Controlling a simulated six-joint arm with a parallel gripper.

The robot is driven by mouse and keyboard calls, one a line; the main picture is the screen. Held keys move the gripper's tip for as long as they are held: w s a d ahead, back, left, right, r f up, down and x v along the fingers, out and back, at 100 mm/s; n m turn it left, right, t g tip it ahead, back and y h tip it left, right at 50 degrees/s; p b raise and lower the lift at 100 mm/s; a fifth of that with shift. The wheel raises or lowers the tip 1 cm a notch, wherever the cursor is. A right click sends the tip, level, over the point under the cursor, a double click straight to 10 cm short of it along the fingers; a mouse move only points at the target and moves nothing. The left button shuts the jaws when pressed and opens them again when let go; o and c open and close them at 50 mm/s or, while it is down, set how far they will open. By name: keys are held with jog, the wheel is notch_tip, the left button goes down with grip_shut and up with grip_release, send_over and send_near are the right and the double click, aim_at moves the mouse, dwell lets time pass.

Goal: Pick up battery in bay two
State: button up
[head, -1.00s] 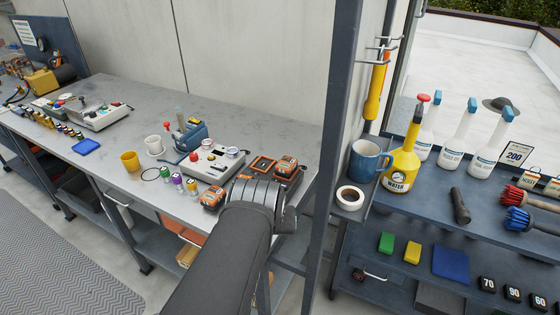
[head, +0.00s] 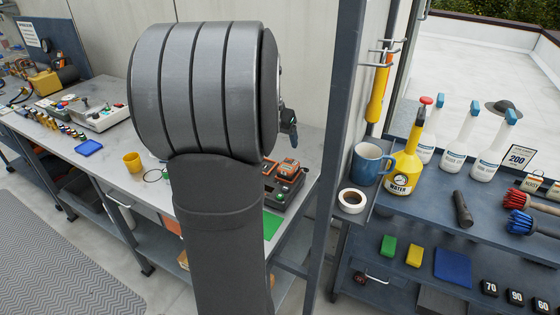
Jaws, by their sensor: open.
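The battery charger (head: 291,190), a dark unit, stands near the right end of the grey workbench. An orange and black battery (head: 287,170) sits upright in its right part. Another orange patch (head: 268,166) shows at its left, partly covered by my arm. Bay numbers are too small to read. My arm rises large in the middle of the head view and covers much of the bench. A small dark part juts out at its upper right. My gripper's fingers do not show; where they are relative to the battery cannot be seen.
A green mat (head: 272,225) lies in front of the charger. A yellow cup (head: 132,162) and blue tray (head: 89,147) are left of my arm. A dark upright post (head: 333,150) stands right of the bench, beside shelves with a blue mug (head: 366,165) and yellow sprayer (head: 405,163).

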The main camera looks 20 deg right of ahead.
send_near(289, 165)
jog(key=x, duration=0.4)
jog(key=shift+a+f, duration=0.2)
jog(key=shift+f, duration=0.2)
jog(key=shift+d+x, duration=0.1)
jog(key=shift+x, duration=1.35)
jog(key=shift+d+x, duration=0.15)
jog(key=shift+x, duration=1.25)
jog(key=shift+w+r, duration=0.1)
jog(key=shift+w, duration=0.1)
jog(key=shift+c, duration=0.3)
